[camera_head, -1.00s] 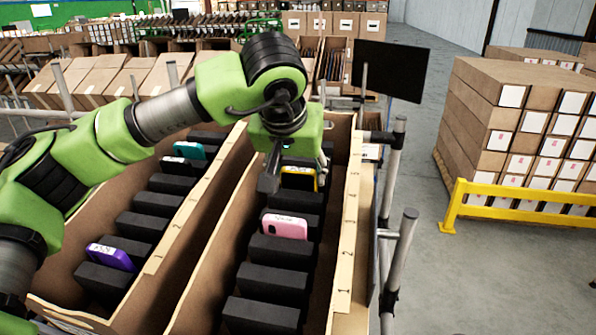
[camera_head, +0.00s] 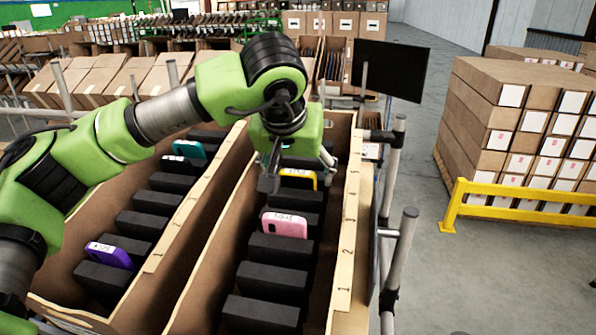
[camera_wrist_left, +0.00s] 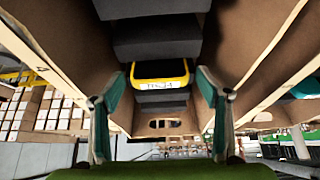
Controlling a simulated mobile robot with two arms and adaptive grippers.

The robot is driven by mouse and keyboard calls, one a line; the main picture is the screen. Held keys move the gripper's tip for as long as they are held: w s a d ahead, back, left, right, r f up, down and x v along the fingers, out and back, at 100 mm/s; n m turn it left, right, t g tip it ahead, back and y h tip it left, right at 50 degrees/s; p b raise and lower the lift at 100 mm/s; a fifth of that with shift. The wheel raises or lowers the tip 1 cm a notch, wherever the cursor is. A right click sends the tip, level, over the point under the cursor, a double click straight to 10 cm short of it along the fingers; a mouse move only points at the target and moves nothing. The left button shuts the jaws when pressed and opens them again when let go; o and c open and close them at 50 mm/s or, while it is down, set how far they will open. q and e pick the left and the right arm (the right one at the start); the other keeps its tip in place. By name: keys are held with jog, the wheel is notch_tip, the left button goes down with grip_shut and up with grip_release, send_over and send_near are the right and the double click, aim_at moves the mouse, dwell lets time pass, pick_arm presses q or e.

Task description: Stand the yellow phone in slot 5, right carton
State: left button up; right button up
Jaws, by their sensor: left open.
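The yellow phone (camera_head: 298,180) stands in the right carton (camera_head: 232,215), behind the pink phone, among black foam dividers. It has a yellow rim, dark face and white label; it also shows in the left wrist view (camera_wrist_left: 160,82). My left gripper (camera_head: 298,176) is open and empty above that part of the carton. In the wrist view its two fingers (camera_wrist_left: 160,84) lie to either side of the phone, with gaps between them and it. The slot numbers along the right carton's edge are small, and the far ones are partly unreadable. My right gripper is out of view.
A pink phone (camera_head: 284,224) stands nearer in the right carton. The left carton (camera_head: 150,312) holds a purple phone (camera_head: 110,255) and a teal phone (camera_head: 189,149). Carton walls stand close on both sides of my gripper. Metal posts (camera_head: 400,255) and a dark screen (camera_head: 390,70) stand at right.

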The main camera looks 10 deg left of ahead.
pick_arm(q)
jog(key=v, duration=1.2)
notch_tip(320, 180, up, 7)
jog(key=s+p, duration=0.1)
jog(key=p, duration=0.5)
jog(key=shift+s, duration=0.2)
jog(key=shift+f, duration=0.1)
